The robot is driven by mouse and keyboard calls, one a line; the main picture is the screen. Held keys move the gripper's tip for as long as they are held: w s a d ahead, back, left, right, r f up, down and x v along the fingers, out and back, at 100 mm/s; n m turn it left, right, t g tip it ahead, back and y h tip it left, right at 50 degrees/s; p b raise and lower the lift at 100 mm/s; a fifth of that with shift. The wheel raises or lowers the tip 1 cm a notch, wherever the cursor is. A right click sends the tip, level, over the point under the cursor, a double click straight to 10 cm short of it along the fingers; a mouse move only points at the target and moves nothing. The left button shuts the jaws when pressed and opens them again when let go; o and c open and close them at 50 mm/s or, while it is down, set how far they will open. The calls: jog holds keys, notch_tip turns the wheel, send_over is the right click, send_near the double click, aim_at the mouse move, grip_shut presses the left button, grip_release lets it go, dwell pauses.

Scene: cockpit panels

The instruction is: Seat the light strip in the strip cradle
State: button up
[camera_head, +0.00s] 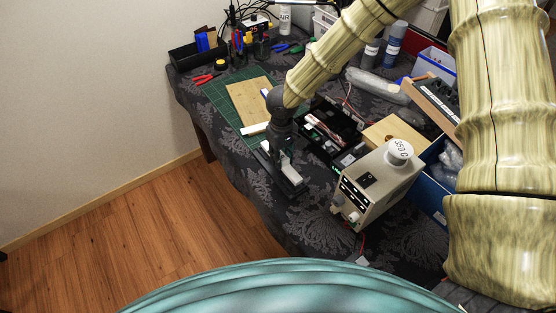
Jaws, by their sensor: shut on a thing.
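My gripper (277,146) is dark grey and points down over the front part of the table. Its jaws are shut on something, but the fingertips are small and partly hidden. A white bar (254,128), which looks like the light strip, shows just left of the gripper. A dark, long base (291,189) with a pale block (291,171) on it lies just below and right of the fingertips; it looks like the strip cradle. I cannot tell whether the held thing touches it.
A grey power supply box (375,187) with a white roll on top stands to the right. A green mat (215,97) with a wooden board (248,98) lies behind left. A black open case (333,129) sits right of the gripper. The table's left edge is near.

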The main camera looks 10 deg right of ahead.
aim_at(282, 155)
jog(key=shift+f, duration=1.2)
jog(key=shift+f+p, duration=0.1)
jog(key=shift+p, duration=0.2)
jog(key=o, duration=1.1)
jog(key=shift+c, duration=0.2)
notch_tip(282, 155, up, 12)
jog(key=shift+r+b, duration=0.1)
jog(key=shift+b, duration=0.45)
